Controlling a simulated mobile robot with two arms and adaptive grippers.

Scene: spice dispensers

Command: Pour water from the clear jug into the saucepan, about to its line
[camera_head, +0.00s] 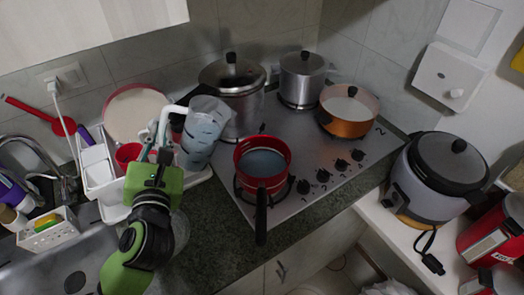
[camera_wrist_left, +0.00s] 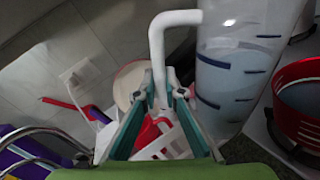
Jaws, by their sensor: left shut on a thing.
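The clear jug (camera_head: 203,132) with blue marks and a white handle is held above the counter, left of the red saucepan, leaning slightly. It also shows in the wrist view (camera_wrist_left: 232,65). My left gripper (camera_head: 160,150) is shut on its handle; in the wrist view the fingers (camera_wrist_left: 160,88) close around the handle's lower end. The red saucepan (camera_head: 276,178) sits on the front left of the hob, its black handle toward the front. It has greyish-blue contents; I cannot make out a line inside. No stream shows between jug and saucepan. My right gripper is out of view.
A tall steel pot (camera_head: 240,105) stands close behind the jug. A smaller steel pot (camera_head: 302,78) and a copper pan (camera_head: 340,120) are farther back on the hob. A dish rack (camera_head: 98,175) is at left, a rice cooker (camera_head: 440,180) at right.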

